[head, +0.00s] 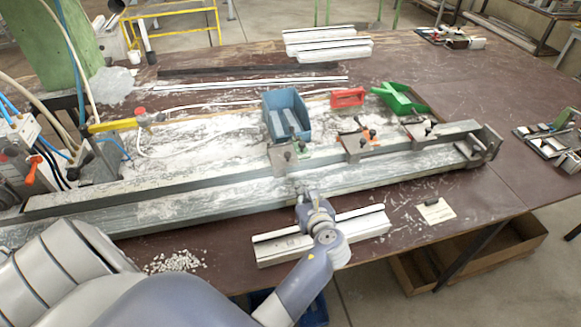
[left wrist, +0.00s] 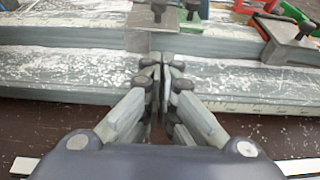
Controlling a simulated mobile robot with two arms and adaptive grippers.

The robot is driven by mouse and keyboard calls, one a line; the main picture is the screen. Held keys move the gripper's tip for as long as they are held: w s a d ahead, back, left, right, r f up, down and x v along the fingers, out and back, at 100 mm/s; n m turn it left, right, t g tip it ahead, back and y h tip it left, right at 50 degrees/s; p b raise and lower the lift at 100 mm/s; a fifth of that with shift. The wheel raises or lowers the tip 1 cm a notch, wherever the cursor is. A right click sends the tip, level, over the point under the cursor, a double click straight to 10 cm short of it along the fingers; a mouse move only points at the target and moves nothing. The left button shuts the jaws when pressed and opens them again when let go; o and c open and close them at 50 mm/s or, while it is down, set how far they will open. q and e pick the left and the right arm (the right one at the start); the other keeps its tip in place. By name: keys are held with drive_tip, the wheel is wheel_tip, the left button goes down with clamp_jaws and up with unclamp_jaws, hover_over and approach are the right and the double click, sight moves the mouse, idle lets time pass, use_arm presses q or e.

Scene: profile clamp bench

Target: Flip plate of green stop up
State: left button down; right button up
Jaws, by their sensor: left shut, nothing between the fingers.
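A clamp stop with green on it (head: 284,160) sits on the long grey profile rail (head: 150,190), the leftmost of the stops on the rail. Its grey plate hangs down over the rail's front side in the left wrist view (left wrist: 150,38), with dark knobs above and green at its right. My left gripper (head: 301,190) is shut and empty, just in front of the rail, below this stop. In the left wrist view its fingertips (left wrist: 162,66) are together, just below the plate; I cannot tell whether they touch it. My right gripper is out of view.
A stop with orange-red (head: 358,142) stands farther right on the rail, then another stop (head: 420,130) and an end bracket (head: 480,143). Behind are a blue bin (head: 287,112), a red piece (head: 347,97) and a green bin (head: 402,99). White profiles (head: 370,226) lie in front.

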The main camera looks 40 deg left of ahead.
sight(283, 157)
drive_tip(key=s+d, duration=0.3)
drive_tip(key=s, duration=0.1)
use_arm(q)
drive_tip(key=b+x, duration=0.6)
drive_tip(key=x, duration=0.2)
drive_tip(key=shift+d+f, duration=0.1)
drive_tip(key=shift+w+a+f+b, duration=0.1)
drive_tip(key=shift+w+a+b, duration=0.35)
drive_tip(key=shift+b, duration=0.1)
drive_tip(key=shift+w+a, duration=0.1)
drive_tip(key=shift+a, duration=0.05)
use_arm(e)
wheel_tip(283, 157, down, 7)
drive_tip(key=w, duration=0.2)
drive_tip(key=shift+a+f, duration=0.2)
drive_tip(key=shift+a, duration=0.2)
use_arm(q)
drive_tip(key=shift+w, duration=0.1)
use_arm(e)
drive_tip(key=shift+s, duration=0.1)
